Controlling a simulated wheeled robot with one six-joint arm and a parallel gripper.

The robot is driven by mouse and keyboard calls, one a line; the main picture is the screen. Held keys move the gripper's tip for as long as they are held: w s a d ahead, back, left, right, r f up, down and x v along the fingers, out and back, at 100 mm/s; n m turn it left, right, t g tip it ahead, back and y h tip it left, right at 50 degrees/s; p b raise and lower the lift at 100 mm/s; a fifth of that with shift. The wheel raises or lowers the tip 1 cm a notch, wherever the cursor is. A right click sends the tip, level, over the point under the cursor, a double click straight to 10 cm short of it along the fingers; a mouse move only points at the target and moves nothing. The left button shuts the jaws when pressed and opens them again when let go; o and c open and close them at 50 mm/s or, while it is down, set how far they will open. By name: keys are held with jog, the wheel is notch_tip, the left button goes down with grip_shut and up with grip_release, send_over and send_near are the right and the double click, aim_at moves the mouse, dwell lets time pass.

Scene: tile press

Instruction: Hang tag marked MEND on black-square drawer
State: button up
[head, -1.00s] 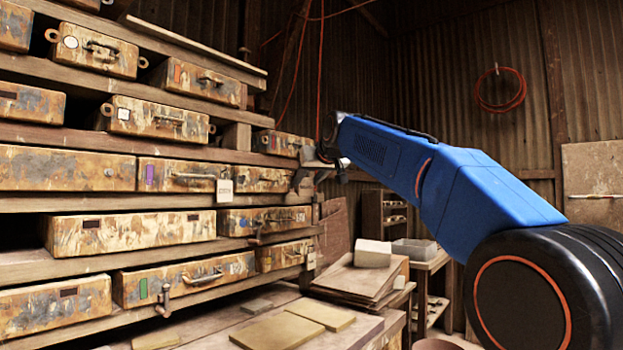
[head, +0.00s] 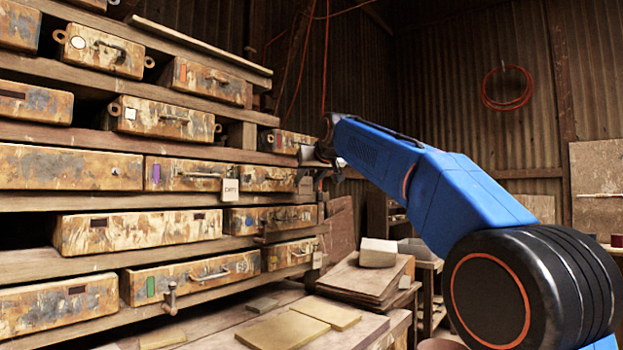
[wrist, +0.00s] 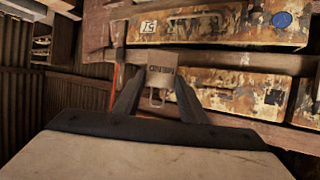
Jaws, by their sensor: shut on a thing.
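My gripper (wrist: 157,98) is shut on a pale tag (wrist: 161,74), whose lettering appears upside down in the wrist view and seems to read MEND. The tag looks apart from this drawer, though depth is hard to judge.
Another pale tag (head: 230,188) hangs at the purple-marked drawer (head: 186,174). A drawer with a blue round mark (wrist: 220,30) is near my gripper. Wooden shelf edges run between the rows. A bench with flat tiles (head: 284,331) stands below.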

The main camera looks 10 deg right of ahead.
jog(key=shift+w+a+f, duration=0.3)
jog(key=shift+w+a, duration=0.4)
jog(key=shift+w, duration=0.3)
jog(key=shift+w+a+f, duration=0.25)
jog(key=shift+w+a, duration=0.45)
jog(key=shift+w, duration=0.25)
jog(key=shift+w+a+f, duration=0.15)
jog(key=shift+f, duration=0.1)
jog(key=o, duration=1)
jog(key=shift+o, duration=0.5)
jog(key=v, duration=1.8)
jog(key=shift+d+r, duration=0.3)
jog(key=shift+r, duration=0.15)
jog(key=shift+f, duration=0.1)
jog(key=s+d+f+g, duration=0.2)
jog(key=s+f, duration=1.1)
jog(key=f, duration=0.7)
jog(key=s+d+f+g+h, duration=0.1)
jog(key=s+f+g, duration=0.3)
jog(key=s+f, duration=1)
jog(key=s+d+f+m+g, duration=0.1)
jog(key=s+d+f, duration=0.3)
jog(key=s+f, duration=1)
notch_tip(320, 180, down, 12)
jog(key=shift+f+g, duration=0.15)
jog(key=shift+g, duration=0.75)
jog(key=shift+w, duration=0.1)
